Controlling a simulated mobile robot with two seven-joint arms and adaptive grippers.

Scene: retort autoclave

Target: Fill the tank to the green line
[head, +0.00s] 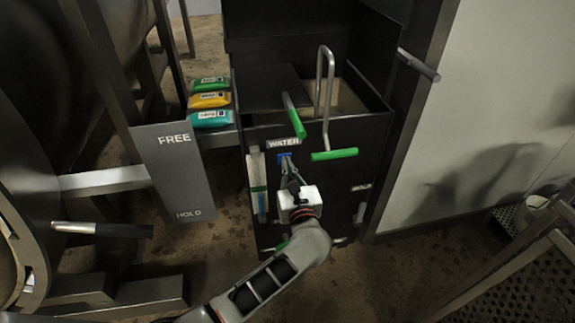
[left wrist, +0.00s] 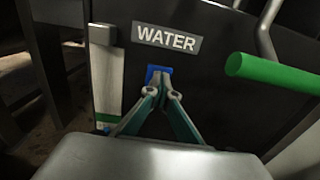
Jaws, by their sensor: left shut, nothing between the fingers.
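The dark tank cabinet (head: 345,150) stands in the middle of the head view, with a WATER label (head: 284,142) on its front. Below the label is a blue button (left wrist: 154,73), partly hidden by my left gripper (head: 286,160). The gripper is shut and empty, its tips at the button; I cannot tell whether they press it. Left of it is a sight gauge (head: 257,185) with a green line (head: 258,188) and blue low in the tube, below the line. In the left wrist view the green band (left wrist: 108,144) shows low on the gauge. My right gripper is not in view.
Green-handled levers (head: 334,154) stick out from the cabinet near my left gripper. A FREE/HOLD panel (head: 175,170) stands to the left. Green, yellow and teal pouches (head: 210,100) lie on a shelf behind it. A perforated metal stand (head: 520,275) is at lower right.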

